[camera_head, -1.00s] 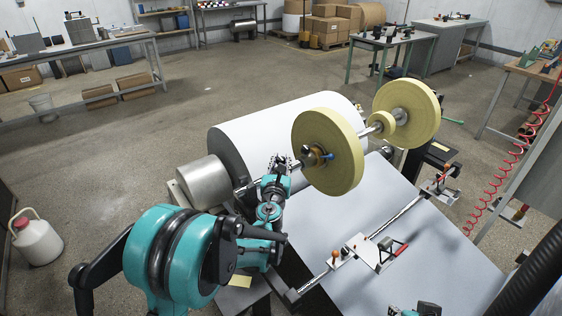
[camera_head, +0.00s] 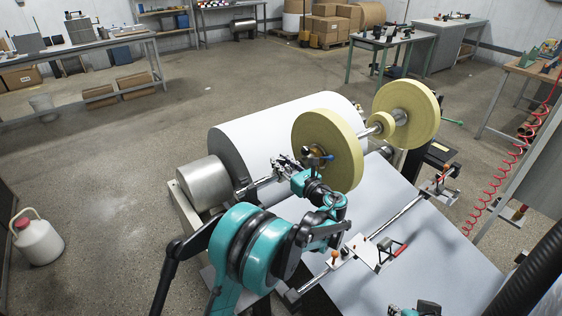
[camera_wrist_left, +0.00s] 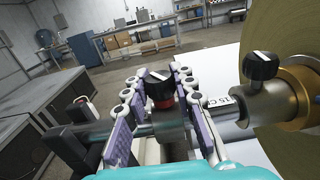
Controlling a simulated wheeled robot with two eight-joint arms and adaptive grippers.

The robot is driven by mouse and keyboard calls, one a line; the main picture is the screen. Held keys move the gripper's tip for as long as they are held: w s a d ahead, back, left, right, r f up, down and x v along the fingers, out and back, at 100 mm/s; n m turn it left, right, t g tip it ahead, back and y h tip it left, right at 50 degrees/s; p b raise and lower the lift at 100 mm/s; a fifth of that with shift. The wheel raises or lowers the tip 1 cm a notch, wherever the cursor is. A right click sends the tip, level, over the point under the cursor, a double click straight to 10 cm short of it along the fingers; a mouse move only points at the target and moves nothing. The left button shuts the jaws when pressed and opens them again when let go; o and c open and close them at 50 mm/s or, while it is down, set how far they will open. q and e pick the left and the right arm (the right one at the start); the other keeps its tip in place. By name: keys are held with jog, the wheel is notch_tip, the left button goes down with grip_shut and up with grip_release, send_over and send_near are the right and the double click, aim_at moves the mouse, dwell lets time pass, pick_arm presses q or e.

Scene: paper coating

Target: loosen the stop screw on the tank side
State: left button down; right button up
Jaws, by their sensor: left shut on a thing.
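The stop screw is a black knob with a white mark and a red band (camera_wrist_left: 159,88), on a collar around the metal shaft in the left wrist view. My left gripper (camera_wrist_left: 153,90) has its jointed fingers on both sides of this knob and is shut on it. In the head view, my left gripper (camera_head: 283,164) is at the shaft between the grey metal tank (camera_head: 203,184) and the near yellow disc (camera_head: 335,152); the knob is hidden there. A teal and dark part of my right arm shows at the bottom edge; its fingers cannot be made out.
A second black knob (camera_wrist_left: 262,67) stands on a collar right of the gripper, close to the yellow disc. The white roll (camera_head: 285,125) lies behind the shaft. A white sheet (camera_head: 440,255) with a crossbar and red-handled clamp lies in front.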

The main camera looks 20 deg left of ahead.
pick_arm(q)
jog(key=n+g+y, duration=0.1)
jog(key=n+g, duration=0.1)
jog(key=g, duration=0.1)
jog(key=n+g+y+p, duration=0.1)
jog(key=n+g, duration=0.1)
jog(key=n+g+y, duration=0.1)
jog(key=n+g, duration=0.1)
jog(key=g, duration=0.1)
jog(key=shift+g+y+p, duration=0.3)
jog(key=shift+y+p, duration=0.1)
jog(key=shift+g, duration=0.3)
jog(key=c, duration=1.2)
grip_release()
jog(key=s+d, duration=0.1)
jog(key=d, duration=1.1)
jog(key=shift+s, duration=0.2)
